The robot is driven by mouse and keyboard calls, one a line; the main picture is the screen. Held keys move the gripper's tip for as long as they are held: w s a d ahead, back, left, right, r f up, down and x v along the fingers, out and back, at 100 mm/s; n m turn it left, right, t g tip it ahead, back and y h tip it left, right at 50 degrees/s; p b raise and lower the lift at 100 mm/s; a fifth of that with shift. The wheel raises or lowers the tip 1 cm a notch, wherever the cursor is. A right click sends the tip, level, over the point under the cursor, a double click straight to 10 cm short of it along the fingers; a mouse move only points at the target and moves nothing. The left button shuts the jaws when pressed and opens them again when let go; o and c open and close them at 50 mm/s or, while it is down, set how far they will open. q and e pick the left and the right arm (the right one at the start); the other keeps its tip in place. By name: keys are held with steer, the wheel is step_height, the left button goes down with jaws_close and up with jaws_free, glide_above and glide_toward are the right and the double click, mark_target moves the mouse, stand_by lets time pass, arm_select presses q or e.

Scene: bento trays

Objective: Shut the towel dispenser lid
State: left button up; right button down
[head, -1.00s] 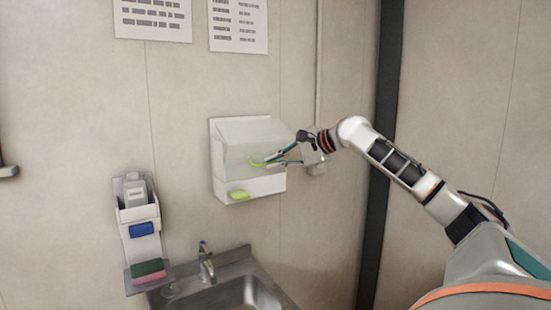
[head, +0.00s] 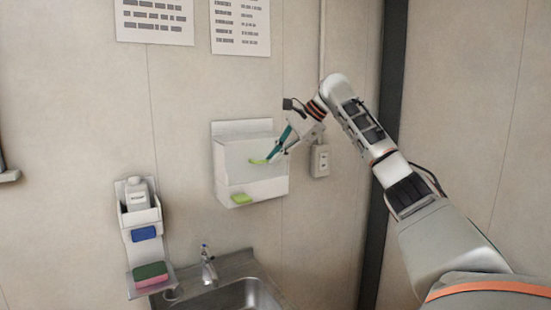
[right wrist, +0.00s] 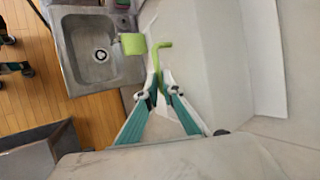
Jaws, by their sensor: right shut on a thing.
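The white towel dispenser (head: 228,160) hangs on the wall above the sink, with a pale front lid (head: 235,157) on its upper part. I cannot tell exactly how far the lid stands open. My left gripper is not in view.
A metal sink (head: 245,292) with a tap (head: 207,262) is below. A wall rack (head: 138,200) with a bottle and a sponge (head: 150,273) hangs at left. A grey outlet box (head: 319,160) is on the wall right of the dispenser. Two paper notices hang above.

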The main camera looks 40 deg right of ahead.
steer(key=shift+w+g, duration=0.1)
steer(key=shift+g, duration=0.3)
steer(key=c, duration=2.5)
jaws_free()
steer(key=v, duration=1.2)
steer(key=shift+d, duration=0.15)
